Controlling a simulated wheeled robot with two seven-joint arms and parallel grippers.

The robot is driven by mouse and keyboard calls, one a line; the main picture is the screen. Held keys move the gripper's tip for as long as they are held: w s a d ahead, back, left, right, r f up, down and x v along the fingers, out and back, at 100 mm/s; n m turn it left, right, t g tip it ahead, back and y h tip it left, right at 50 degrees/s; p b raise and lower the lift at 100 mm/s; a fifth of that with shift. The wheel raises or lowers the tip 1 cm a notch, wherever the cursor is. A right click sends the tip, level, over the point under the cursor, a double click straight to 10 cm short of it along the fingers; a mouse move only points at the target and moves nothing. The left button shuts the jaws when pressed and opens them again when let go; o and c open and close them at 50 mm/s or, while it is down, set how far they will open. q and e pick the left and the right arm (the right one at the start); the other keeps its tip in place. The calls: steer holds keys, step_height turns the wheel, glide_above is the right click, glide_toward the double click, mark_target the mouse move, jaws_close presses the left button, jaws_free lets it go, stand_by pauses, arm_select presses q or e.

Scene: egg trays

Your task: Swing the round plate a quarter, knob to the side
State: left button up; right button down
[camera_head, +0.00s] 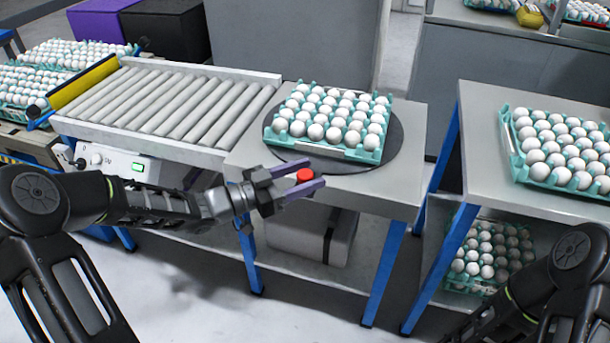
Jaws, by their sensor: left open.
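The round plate (397,150) is a dark disc on the grey table. A teal tray (318,149) full of white eggs sits on the plate and hides most of it. A red knob (304,175) shows at the plate's near side, left of its middle. My left gripper (314,176) reaches in from the left and is open, with its two purple-grey fingers on either side of the knob. I cannot tell whether they touch it. My right arm (545,290) shows at the lower right; its gripper is out of view.
A roller conveyor (175,105) adjoins the table on the left. A second table (490,150) on the right holds another egg tray (517,165), with more eggs on a shelf below. A gap separates the two tables. A grey panel stands behind the plate.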

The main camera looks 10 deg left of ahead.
arm_select(q)
jaws_close()
stand_by(0.5)
stand_by(0.8)
